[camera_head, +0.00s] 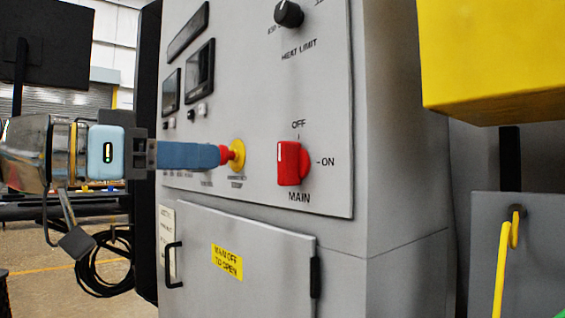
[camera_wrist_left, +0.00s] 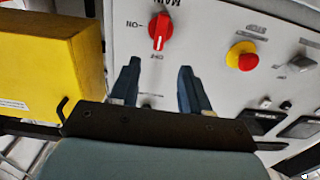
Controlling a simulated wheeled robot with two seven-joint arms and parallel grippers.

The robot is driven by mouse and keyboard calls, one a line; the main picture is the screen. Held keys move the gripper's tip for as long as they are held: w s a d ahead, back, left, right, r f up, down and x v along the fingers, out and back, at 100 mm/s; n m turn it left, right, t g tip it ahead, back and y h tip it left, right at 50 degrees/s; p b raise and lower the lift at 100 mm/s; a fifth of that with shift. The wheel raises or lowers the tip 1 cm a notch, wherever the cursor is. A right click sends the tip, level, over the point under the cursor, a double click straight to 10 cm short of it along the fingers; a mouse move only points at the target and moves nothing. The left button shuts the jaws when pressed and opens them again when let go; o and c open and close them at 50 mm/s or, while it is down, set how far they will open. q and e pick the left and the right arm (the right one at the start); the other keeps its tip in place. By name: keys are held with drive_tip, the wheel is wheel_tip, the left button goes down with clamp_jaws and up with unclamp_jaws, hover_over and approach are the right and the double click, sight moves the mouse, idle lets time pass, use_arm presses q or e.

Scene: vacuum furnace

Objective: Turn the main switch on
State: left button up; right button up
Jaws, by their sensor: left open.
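The red main switch (camera_head: 290,163) is on the grey cabinet panel, between the labels OFF above and ON at its right. Its handle stands upright with the white mark toward OFF. My left gripper (camera_head: 218,155) comes in from the left, its blue fingers pointing at the panel; in this view they end left of the switch, by the emergency stop. In the left wrist view the left gripper (camera_wrist_left: 160,68) is open and empty, its two fingers apart. The main switch (camera_wrist_left: 160,30) shows upside down there, beyond the gap between the fingertips and not touched.
A red emergency stop on a yellow base (camera_head: 238,155) is left of the switch. The black heat limit knob (camera_head: 289,13) is above. A yellow box (camera_head: 490,60) juts out at the right. A cabinet door with a black handle (camera_head: 173,264) is below.

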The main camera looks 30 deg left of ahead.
sight(280, 159)
use_arm(q)
drive_tip(key=p+x, duration=0.1)
drive_tip(key=x, duration=1.3)
drive_tip(key=shift+s, duration=0.1)
drive_tip(key=shift+c, duration=0.3)
drive_tip(key=shift+r, duration=0.1)
clamp_jaws()
